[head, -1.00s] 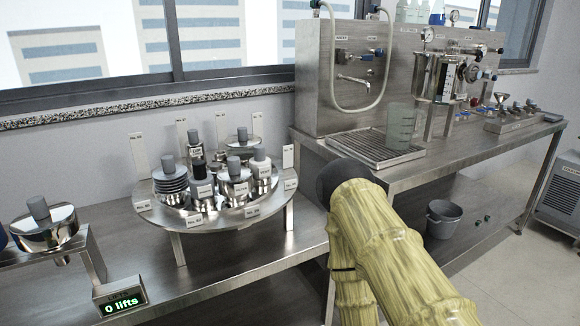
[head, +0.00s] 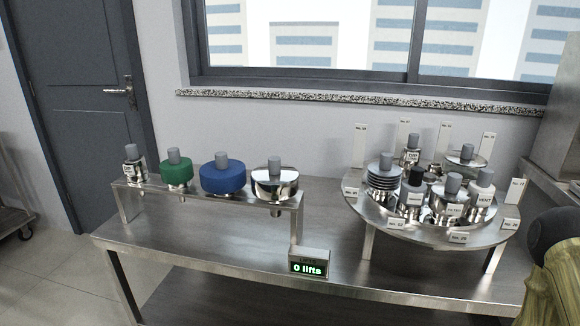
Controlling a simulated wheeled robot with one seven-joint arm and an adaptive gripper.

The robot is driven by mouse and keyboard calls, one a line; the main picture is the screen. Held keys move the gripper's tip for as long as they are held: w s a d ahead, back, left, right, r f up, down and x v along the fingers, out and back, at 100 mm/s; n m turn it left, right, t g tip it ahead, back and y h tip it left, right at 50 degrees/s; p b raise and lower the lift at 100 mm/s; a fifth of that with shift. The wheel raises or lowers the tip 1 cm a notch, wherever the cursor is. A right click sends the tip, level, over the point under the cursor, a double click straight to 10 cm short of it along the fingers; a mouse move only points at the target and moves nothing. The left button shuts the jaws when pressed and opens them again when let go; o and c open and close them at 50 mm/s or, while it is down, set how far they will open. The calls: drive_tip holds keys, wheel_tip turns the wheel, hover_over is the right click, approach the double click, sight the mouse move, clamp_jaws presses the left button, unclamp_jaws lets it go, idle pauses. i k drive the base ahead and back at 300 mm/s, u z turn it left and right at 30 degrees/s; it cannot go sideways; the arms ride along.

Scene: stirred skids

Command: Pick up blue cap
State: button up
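The blue cap (head: 222,178) is a wide round blue piece with a grey knob on top. It sits on the raised steel rack (head: 205,197) at the left of the bench, between a green cap (head: 176,172) and a shiny steel cap (head: 274,184). My arm shows only as a yellow-covered part with a dark joint at the right edge, well away from the blue cap. My gripper is not in view.
A round steel stand (head: 420,236) to the right holds several knobbed caps and number tags. A small display (head: 309,264) reading "0 lifts" stands at the bench front. A small steel piece (head: 133,166) stands at the rack's left end. A dark door (head: 80,100) is behind left.

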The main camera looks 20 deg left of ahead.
sight(222, 176)
drive_tip(key=u, duration=0.75)
drive_tip(key=k, duration=0.3)
drive_tip(key=u, duration=0.7)
